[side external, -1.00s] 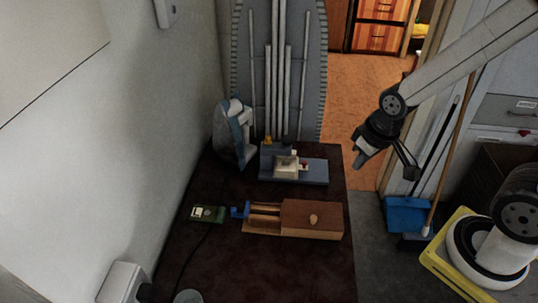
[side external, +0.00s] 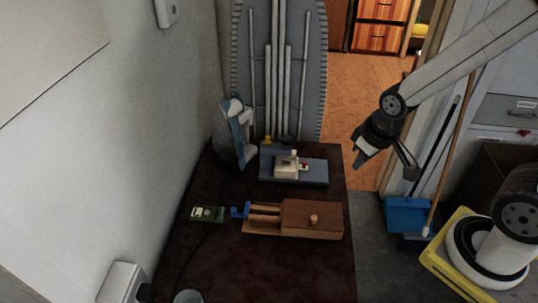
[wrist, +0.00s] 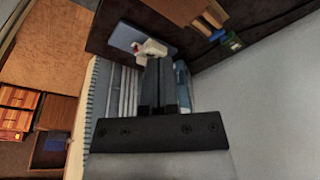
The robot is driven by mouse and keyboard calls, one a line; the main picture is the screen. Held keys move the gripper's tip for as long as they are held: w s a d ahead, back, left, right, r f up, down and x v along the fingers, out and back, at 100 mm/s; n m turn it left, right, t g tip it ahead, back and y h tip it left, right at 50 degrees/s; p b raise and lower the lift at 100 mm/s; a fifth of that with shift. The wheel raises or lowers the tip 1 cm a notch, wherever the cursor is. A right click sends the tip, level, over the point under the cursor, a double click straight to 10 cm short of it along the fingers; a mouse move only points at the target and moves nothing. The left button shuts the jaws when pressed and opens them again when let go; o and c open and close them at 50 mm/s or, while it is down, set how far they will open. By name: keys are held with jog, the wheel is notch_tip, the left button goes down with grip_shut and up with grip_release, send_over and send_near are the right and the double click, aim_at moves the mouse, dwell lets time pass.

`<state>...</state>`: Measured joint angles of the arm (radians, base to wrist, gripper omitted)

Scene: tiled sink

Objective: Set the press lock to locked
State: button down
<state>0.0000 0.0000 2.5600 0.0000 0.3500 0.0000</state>
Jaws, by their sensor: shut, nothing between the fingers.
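I cannot tell for sure which fixture is the press lock. A blue-grey plate (side external: 315,172) at the back of the dark table carries a cream block (side external: 287,170) with a small red part (side external: 305,166) at its right. In front of it lies a wooden box (side external: 300,232) with a round knob (side external: 313,218) on top and a blue end piece (side external: 238,211) at its left. My gripper (side external: 359,163) hangs right of the plate, apart from it, shut and empty. In the wrist view my closed fingers (wrist: 160,62) point toward the plate (wrist: 127,36) and cream block (wrist: 151,47).
A green device (side external: 207,214) with a cable lies left of the box. A blue-and-white upright object (side external: 237,135) stands at the back left near an ironing board (side external: 282,70). The wall bounds the left side. The table's front middle is clear.

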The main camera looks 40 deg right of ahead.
jog(key=c, duration=0.8)
grip_release()
jog(key=shift+w, duration=0.1)
jog(key=shift+o, duration=1.3)
jog(key=shift+w+a, duration=0.15)
jog(key=shift+w, duration=0.2)
jog(key=w+a+f+m+t, duration=0.1)
jog(key=w+t, duration=0.1)
jog(key=w, duration=0.6)
jog(key=w+a+f+m+t+h, duration=0.1)
jog(key=w+a+t, duration=0.1)
jog(key=w, duration=0.5)
jog(key=w+a+f+m+t, duration=0.1)
jog(key=w+m+t, duration=0.15)
jog(key=w, duration=0.55)
jog(key=w+f+m+t+h, duration=0.1)
jog(key=w+f+t+h, duration=0.1)
jog(key=w+f+h, duration=0.3)
jog(key=m+g+h, duration=0.2)
jog(key=m+h, duration=0.2)
send_near(268, 138)
jog(key=x, duration=0.3)
jog(key=shift+d+n+t, duration=0.1)
jog(key=shift+n+t, duration=0.15)
jog(key=shift+w+d, duration=0.1)
jog(key=shift+d, duration=0.05)
jog(key=shift+x, duration=3.65)
